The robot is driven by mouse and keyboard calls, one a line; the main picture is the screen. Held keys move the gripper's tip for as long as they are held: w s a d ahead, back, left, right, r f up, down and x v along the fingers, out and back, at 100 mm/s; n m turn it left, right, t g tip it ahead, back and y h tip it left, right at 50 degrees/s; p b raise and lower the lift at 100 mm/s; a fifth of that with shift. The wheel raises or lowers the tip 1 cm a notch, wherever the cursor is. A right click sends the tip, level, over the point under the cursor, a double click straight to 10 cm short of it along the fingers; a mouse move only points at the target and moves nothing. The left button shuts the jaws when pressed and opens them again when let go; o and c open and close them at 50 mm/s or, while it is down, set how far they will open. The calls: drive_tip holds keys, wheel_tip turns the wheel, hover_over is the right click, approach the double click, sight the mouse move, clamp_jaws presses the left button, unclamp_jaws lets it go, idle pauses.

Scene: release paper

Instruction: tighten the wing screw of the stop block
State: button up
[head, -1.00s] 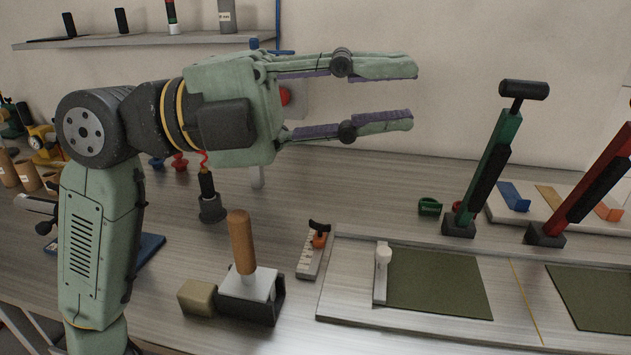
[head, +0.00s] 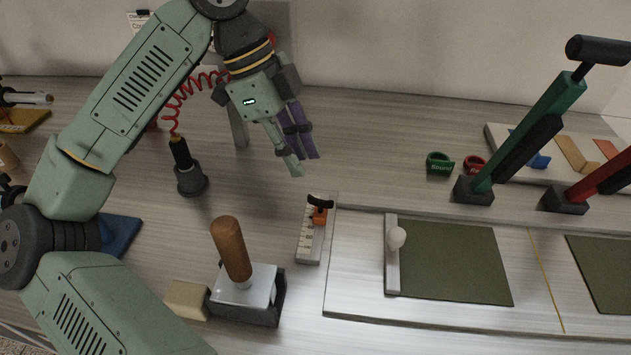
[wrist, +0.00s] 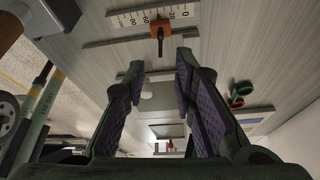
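The stop block (head: 320,217) is a small orange piece on a pale ruled scale (head: 306,246), with a black wing screw (head: 320,201) on its top. In the wrist view the orange stop block (wrist: 161,28) sits on the scale (wrist: 128,19), just beyond the fingertips at the top. My gripper (head: 304,164) points down, above and behind the stop block in the head view. In the wrist view its two fingers (wrist: 159,66) are apart with nothing between them. They do not touch the stop block.
A wooden-handled tool (head: 231,249) stands front left of the scale. A framed board with a green mat (head: 455,262) lies to the right. Green-handled (head: 515,130) and red-handled levers rise behind it. A black post with a red coiled cord (head: 185,165) stands at left.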

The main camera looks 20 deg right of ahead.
sight(320, 197)
drive_tip(key=p+x, duration=0.1)
drive_tip(key=x, duration=0.7)
drive_tip(key=shift+d+f, duration=0.15)
drive_tip(key=shift+c, duration=0.6)
clamp_jaws()
